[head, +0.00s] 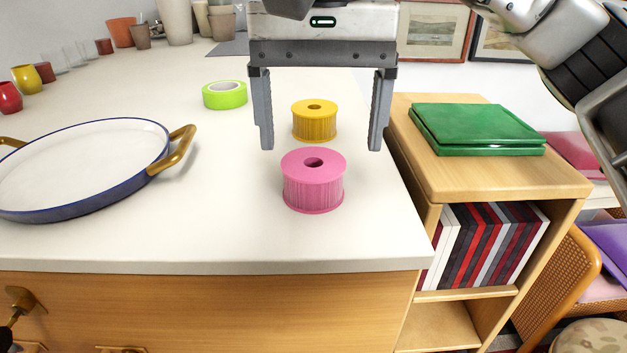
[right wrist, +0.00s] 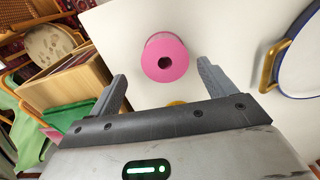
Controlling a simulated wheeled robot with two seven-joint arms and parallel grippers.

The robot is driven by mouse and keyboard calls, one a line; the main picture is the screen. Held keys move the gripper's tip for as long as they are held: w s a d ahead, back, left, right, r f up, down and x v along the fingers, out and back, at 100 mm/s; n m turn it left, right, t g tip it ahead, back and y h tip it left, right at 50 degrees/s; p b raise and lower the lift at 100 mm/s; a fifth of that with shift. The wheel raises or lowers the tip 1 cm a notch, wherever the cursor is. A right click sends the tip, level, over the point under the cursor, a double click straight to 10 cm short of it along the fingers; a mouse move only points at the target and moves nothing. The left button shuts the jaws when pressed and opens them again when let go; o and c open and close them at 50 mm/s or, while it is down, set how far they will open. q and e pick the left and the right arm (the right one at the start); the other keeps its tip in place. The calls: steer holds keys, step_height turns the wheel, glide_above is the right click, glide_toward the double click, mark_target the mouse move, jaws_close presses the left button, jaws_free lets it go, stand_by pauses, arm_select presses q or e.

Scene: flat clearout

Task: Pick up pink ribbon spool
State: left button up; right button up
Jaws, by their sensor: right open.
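The pink ribbon spool (head: 313,182) stands upright on the white countertop near its front right. My right gripper (head: 320,143) is open and empty, with its fingers pointing down above the counter and wide apart. In the head view the pink spool shows just below and between the fingertips. In the right wrist view the pink spool (right wrist: 165,58) lies ahead of the open gripper (right wrist: 162,84), between the lines of the two fingers and apart from both. My left gripper is not clearly in view.
A yellow spool (head: 315,121) stands right behind the pink one. A green tape roll (head: 224,95) is further back left. A white pan (head: 82,165) with a blue rim and brass handles fills the left. A wooden shelf (head: 480,178) with green books (head: 477,130) adjoins the right.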

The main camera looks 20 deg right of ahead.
mark_target(313, 166)
steer(key=f, duration=0.5)
steer(key=shift+a, duration=0.35)
steer(key=c, duration=1.1)
steer(key=shift+o, duration=0.2)
steer(key=shift+p, duration=0.3)
